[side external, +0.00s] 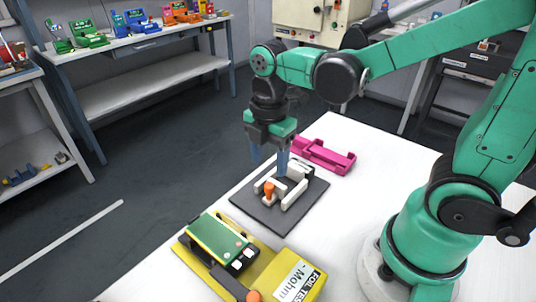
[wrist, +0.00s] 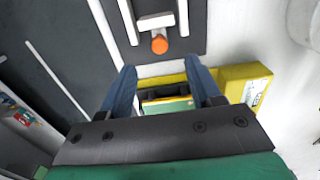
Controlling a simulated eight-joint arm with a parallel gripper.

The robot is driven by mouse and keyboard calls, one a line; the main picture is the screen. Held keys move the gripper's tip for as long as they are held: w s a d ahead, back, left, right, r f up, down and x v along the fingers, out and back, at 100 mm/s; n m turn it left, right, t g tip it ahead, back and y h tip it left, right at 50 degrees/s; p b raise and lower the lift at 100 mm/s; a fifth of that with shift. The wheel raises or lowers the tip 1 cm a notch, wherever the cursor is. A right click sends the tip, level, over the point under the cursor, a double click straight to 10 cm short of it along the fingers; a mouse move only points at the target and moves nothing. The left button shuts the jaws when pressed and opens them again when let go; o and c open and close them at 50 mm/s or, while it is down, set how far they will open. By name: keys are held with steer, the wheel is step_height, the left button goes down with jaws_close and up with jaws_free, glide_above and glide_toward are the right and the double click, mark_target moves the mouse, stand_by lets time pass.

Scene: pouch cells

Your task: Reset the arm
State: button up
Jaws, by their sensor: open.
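My gripper (side external: 269,158) hangs from the green arm above the white table, over the far part of a dark square plate (side external: 266,219). Its two blue fingers are apart with nothing seen between them. In the wrist view my gripper (wrist: 160,78) is also open, with the fingers spread at the picture's middle. A white fixture (side external: 294,193) with an orange knob (side external: 269,189) sits on the dark plate below the fingers. The orange knob also shows in the wrist view (wrist: 159,44). I cannot tell from the side view how high the fingertips are above the fixture.
A yellow tester (side external: 271,273) with a green panel (side external: 217,239) stands at the table's front. A pink holder (side external: 325,157) lies behind the plate. The white table (side external: 374,160) is clear between plate and arm base. Shelves (side external: 130,45) with coloured parts stand farther back.

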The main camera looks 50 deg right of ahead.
steer(key=m, duration=0.1)
steer(key=r+m+t, duration=0.1)
steer(key=m, duration=0.1)
steer(key=m+t, duration=0.1)
steer(key=m, duration=0.1)
steer(key=shift+s+d+r, duration=0.15)
steer(key=shift+d+r, duration=0.1)
steer(key=m, duration=0.2)
steer(key=m+t, duration=0.1)
steer(key=shift+d+r+m+t, duration=0.15)
steer(key=shift+r+m+t, duration=0.15)
steer(key=shift+r+m, duration=0.1)
steer(key=m+t, duration=0.1)
steer(key=m, duration=0.2)
steer(key=r+m+t, duration=0.1)
steer(key=m, duration=0.2)
steer(key=m+t, duration=0.1)
steer(key=m, duration=0.2)
steer(key=shift+d+r+t, duration=0.3)
steer(key=shift+d+r, duration=0.05)
